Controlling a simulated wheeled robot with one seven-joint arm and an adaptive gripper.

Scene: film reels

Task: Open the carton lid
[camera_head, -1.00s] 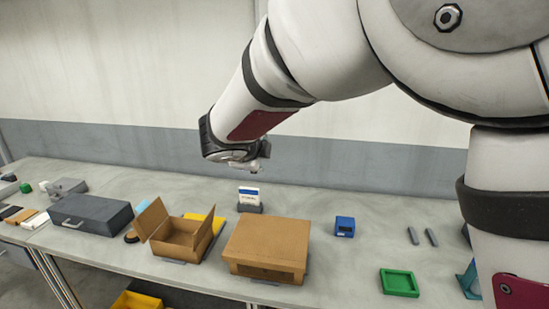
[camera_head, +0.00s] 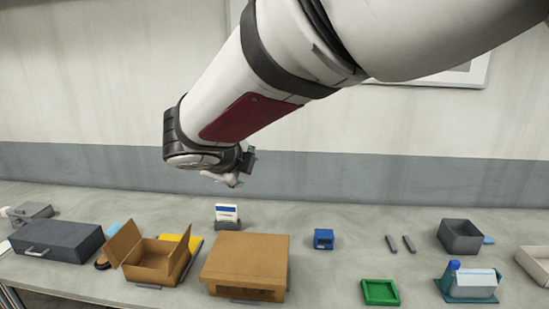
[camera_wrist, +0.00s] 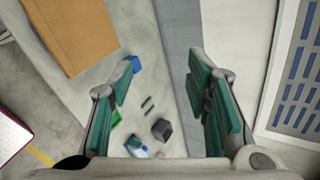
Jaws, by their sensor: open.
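A closed brown carton (camera_head: 246,258) with a flat top stands near the table's front edge in the head view. It also shows at the upper left of the wrist view (camera_wrist: 75,32). Left of it is a smaller open carton (camera_head: 155,258) with its flaps raised. My gripper (camera_head: 236,181) hangs in the air above the back of the table, behind and above the closed carton, apart from it. In the wrist view my gripper (camera_wrist: 165,90) shows its green-padded fingers spread wide, with nothing between them in its grasp.
A card holder (camera_head: 227,216) stands behind the closed carton. A blue box (camera_head: 324,239), green tray (camera_head: 380,292) and grey bin (camera_head: 460,237) stand to the right. A dark grey case (camera_head: 58,240) lies at the left. The wall rises behind. Bare tabletop lies around the blue box.

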